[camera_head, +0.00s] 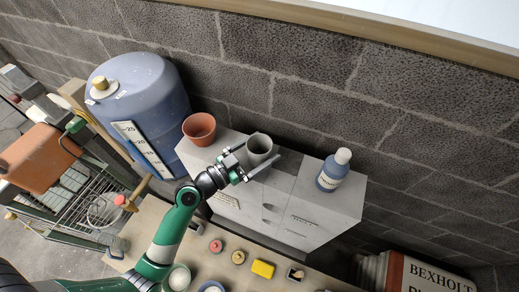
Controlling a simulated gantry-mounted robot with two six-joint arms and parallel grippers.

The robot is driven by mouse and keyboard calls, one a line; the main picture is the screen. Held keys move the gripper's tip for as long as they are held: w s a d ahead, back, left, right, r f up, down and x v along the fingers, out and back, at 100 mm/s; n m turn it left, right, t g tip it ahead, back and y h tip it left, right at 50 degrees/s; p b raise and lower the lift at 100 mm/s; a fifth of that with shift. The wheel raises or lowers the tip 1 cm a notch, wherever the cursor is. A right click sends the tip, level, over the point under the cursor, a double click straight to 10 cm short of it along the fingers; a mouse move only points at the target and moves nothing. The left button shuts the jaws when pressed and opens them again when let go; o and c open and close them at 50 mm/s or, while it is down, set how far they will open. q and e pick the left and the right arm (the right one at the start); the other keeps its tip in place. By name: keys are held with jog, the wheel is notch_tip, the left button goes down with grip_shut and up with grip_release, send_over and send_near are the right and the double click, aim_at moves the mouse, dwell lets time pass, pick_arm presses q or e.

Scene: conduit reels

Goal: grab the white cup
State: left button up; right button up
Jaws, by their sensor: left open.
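A greyish-white cup (259,143) stands upright on top of the pale cabinet (310,187), between a terracotta pot and a blue bottle. My left gripper (261,150) is open, with one finger on each side of the cup. I cannot tell whether the fingers touch it. The lower part of the cup is partly hidden by the gripper. A second pale, round vessel (179,278) stands on the wooden table beside my left arm. My right gripper is not in view.
The terracotta pot (200,129) stands left of the cup and the blue bottle (333,170) to its right. A large blue tank (142,100) stands at left. The wooden table (150,213) holds small pots and a yellow sponge (263,269). A block wall rises behind.

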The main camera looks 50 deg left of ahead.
pick_arm(q)
jog(key=c, duration=1.3)
jog(key=shift+o, duration=0.2)
